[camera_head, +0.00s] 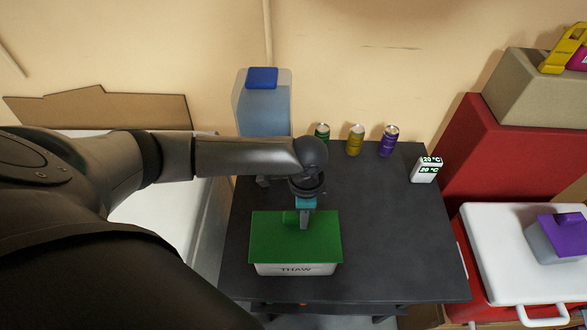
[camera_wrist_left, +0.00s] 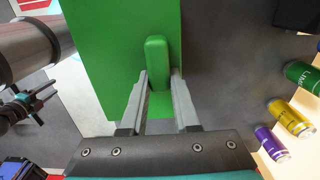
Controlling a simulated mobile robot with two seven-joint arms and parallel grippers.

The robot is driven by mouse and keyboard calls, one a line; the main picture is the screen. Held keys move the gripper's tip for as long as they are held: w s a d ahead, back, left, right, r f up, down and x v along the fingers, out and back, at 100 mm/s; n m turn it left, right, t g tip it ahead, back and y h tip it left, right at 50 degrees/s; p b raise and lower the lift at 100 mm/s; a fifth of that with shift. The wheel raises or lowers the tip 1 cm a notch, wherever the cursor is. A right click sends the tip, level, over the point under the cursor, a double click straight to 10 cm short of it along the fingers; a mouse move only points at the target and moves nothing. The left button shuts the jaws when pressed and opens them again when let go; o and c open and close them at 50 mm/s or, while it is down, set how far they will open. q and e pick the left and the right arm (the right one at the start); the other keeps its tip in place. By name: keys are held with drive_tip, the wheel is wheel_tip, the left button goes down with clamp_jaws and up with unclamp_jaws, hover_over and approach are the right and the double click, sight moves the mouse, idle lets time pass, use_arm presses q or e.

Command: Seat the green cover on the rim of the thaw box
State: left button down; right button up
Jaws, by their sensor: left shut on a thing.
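The flat green cover (camera_head: 275,240) with its upright green handle lies over the white thaw box (camera_head: 296,269) in the head view. Only the box's front wall with the THAW label shows below the cover's front edge; its rim is hidden. I cannot tell whether the cover touches the rim. My left gripper (camera_head: 303,222) points down from above and is shut on the cover's handle. In the left wrist view its fingers (camera_wrist_left: 159,76) stand on both sides of the handle.
The dark table (camera_head: 385,250) is clear right of the box. Several items stand along its back: a blue-lidded clear container (camera_head: 263,110), green, gold (camera_head: 355,140) and purple cans, and a white temperature display (camera_head: 425,170). A red cooler with a white lid (camera_head: 500,245) is at the right.

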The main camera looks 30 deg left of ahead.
idle(0.6)
use_arm(q)
drive_tip(key=shift+p, duration=0.45)
drive_tip(key=shift+f, duration=0.35)
drive_tip(key=c, duration=0.6)
unclamp_jaws()
wheel_tip(320, 180, up, 15)
drive_tip(key=shift+r+p, duration=0.1)
drive_tip(key=shift+p, duration=1.15)
